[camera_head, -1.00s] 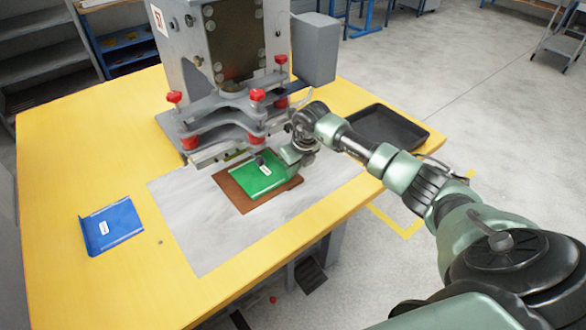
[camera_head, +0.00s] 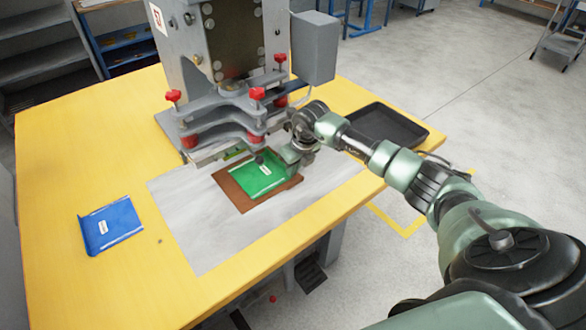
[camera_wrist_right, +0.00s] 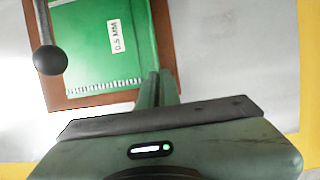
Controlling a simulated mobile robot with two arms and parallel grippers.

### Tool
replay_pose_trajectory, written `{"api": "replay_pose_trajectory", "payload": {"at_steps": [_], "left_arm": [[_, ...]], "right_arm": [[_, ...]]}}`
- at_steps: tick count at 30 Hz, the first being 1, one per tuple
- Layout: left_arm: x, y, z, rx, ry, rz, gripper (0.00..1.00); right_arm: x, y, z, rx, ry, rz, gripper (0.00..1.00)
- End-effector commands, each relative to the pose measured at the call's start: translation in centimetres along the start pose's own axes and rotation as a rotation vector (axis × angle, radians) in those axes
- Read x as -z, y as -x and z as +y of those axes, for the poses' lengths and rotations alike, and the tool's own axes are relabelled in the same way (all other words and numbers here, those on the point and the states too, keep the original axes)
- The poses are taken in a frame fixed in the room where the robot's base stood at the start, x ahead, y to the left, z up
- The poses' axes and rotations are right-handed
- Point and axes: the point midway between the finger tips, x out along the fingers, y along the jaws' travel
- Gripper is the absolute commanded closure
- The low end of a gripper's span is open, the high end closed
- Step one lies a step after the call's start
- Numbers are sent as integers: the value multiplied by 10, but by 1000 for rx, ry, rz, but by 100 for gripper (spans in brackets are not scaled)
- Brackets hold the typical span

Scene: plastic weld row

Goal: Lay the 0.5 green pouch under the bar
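The green pouch (camera_head: 262,177) lies on a brown pad (camera_head: 232,192) on the table, in front of the press bar (camera_head: 215,151). Its white label reads 0.5 mm in the right wrist view (camera_wrist_right: 108,62). My right gripper (camera_head: 284,163) is low at the pouch's right edge. In the right wrist view its two fingers (camera_wrist_right: 157,88) are close together on the edge of the pouch, seemingly pinching it. The bar stands over the pad's far edge, and the pouch's far edge lies close to it. My left gripper is not in view.
A blue pouch (camera_head: 111,226) lies at the left of the yellow table (camera_head: 75,160). A black tray (camera_head: 383,128) stands at the right, behind my right arm. The grey press (camera_head: 180,60) with red knobs stands behind the pad. A dark ball-ended lever (camera_wrist_right: 49,58) hangs over the pouch.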

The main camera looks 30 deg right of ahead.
Motion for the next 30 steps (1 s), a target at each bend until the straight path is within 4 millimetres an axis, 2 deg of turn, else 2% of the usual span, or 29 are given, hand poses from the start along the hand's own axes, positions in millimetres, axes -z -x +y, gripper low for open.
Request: {"api": "replay_pose_trajectory", "payload": {"at_steps": [5, 6, 8, 19, 30], "left_arm": [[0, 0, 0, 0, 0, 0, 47], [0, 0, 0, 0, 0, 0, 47], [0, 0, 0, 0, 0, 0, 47], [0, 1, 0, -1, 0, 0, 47], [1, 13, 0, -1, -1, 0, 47]], "right_arm": [[0, 0, 0, 0, 0, -1, 100], [0, 0, 0, 0, 0, -1, 85], [0, 0, 0, 0, 0, -1, 71], [0, 1, 0, 0, 0, 0, 71], [-6, 18, 0, 1, -1, 0, 71]]}}
